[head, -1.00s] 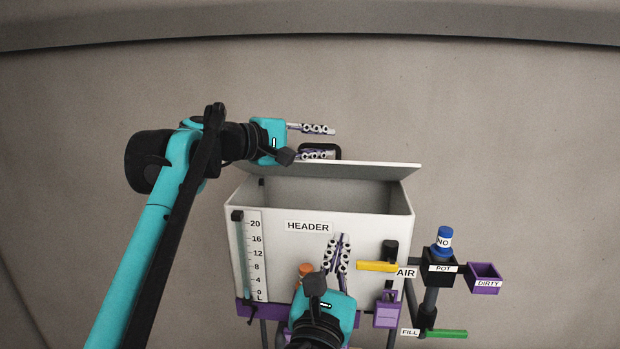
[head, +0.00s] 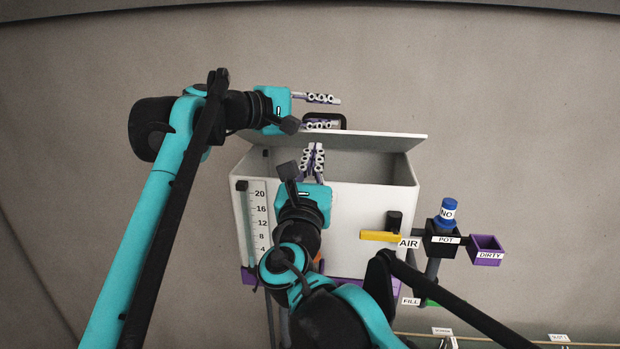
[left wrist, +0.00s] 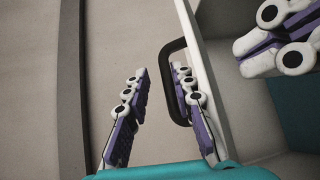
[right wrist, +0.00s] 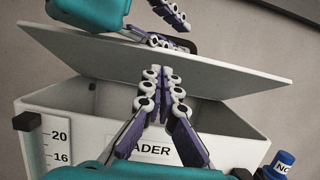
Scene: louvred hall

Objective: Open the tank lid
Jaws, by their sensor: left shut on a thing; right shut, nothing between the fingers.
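The white tank (head: 350,215) stands in the middle with its top opening partly uncovered. Its white lid (head: 385,142) is raised and tilted, and also shows in the right wrist view (right wrist: 200,65). My left gripper (head: 330,111) is at the lid's black handle (head: 345,119) and shut on it; in the left wrist view one finger passes by the handle loop (left wrist: 165,62). My right gripper (head: 314,146) is shut and empty at the tank opening, pointing up toward the lid. It also shows in the left wrist view (left wrist: 275,42). Whether it touches the lid I cannot tell.
A yellow AIR lever (head: 380,236) sticks out from the tank front. To the right are the black POT holder (head: 438,240) with a blue-capped NO piece (head: 447,209) and the purple DIRTY bin (head: 486,246). A level scale (head: 259,222) is at the tank's left.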

